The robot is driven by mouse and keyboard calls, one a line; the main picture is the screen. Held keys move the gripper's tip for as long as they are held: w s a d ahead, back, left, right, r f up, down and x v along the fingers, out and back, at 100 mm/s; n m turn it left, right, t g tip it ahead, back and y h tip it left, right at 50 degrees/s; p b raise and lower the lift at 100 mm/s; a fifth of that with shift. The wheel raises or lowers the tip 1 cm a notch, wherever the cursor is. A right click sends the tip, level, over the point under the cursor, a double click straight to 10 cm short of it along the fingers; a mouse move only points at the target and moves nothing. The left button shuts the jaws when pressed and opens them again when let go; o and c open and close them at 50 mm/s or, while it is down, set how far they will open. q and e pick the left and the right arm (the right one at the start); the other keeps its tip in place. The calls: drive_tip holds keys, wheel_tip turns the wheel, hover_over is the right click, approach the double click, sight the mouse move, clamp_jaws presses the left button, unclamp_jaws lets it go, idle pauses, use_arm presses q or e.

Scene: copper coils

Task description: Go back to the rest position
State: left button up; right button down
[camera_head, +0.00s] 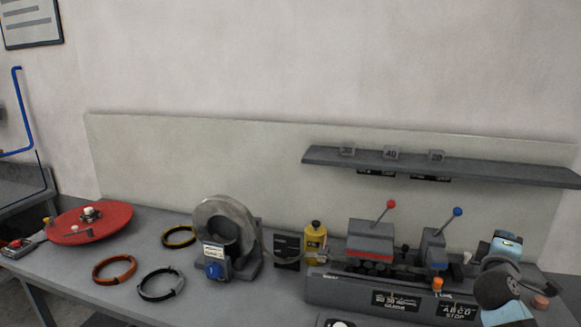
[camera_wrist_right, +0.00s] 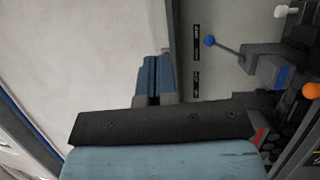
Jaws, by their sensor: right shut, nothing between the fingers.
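My right gripper (camera_wrist_right: 153,78) shows in the right wrist view with its two blue-tipped fingers together and nothing between them. In the head view my right gripper (camera_head: 497,248) is at the far right, over the right end of the grey bench machine (camera_head: 345,290). Its fingertips are hard to make out there. My left gripper is not in view.
The machine has a red-knobbed lever (camera_head: 390,205) and a blue-knobbed lever (camera_head: 457,212), close to my right arm. A shelf (camera_head: 450,168) hangs behind. On the left lie a red disc (camera_head: 112,222), an orange coil (camera_head: 114,282), a black coil (camera_head: 145,293) and a yellow coil (camera_head: 166,240).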

drive_tip(key=s+d+r+n+t+h, duration=0.2)
drive_tip(key=d+r+n, duration=0.1)
drive_tip(key=d+r, duration=0.6)
drive_tip(key=s+a+f+g+y, duration=0.1)
drive_tip(key=s+a+f+y, duration=0.25)
drive_tip(key=f, duration=0.65)
drive_tip(key=s+a+f+g+y, duration=0.15)
drive_tip(key=a+f+y, duration=0.25)
drive_tip(key=f, duration=0.6)
drive_tip(key=s+a+f+y, duration=0.4)
drive_tip(key=f, duration=0.7)
drive_tip(key=s+a+f+m+g+y, duration=0.25)
drive_tip(key=s+a+f, duration=0.45)
drive_tip(key=s, duration=0.4)
drive_tip(key=s+a+f+m+g+y, duration=0.25)
drive_tip(key=s+a+f, duration=0.25)
drive_tip(key=s+f, duration=0.5)
drive_tip(key=a+r+m+p, duration=0.1)
drive_tip(key=a+m, duration=0.1)
drive_tip(key=a, duration=0.4)
drive_tip(key=a+r+m+t+y+p, duration=0.1)
drive_tip(key=a+r+m, duration=0.1)
drive_tip(key=a, duration=0.5)
drive_tip(key=shift+s+a+m, duration=0.2)
drive_tip(key=shift+s+m, duration=0.05)
drive_tip(key=shift+m, duration=0.35)
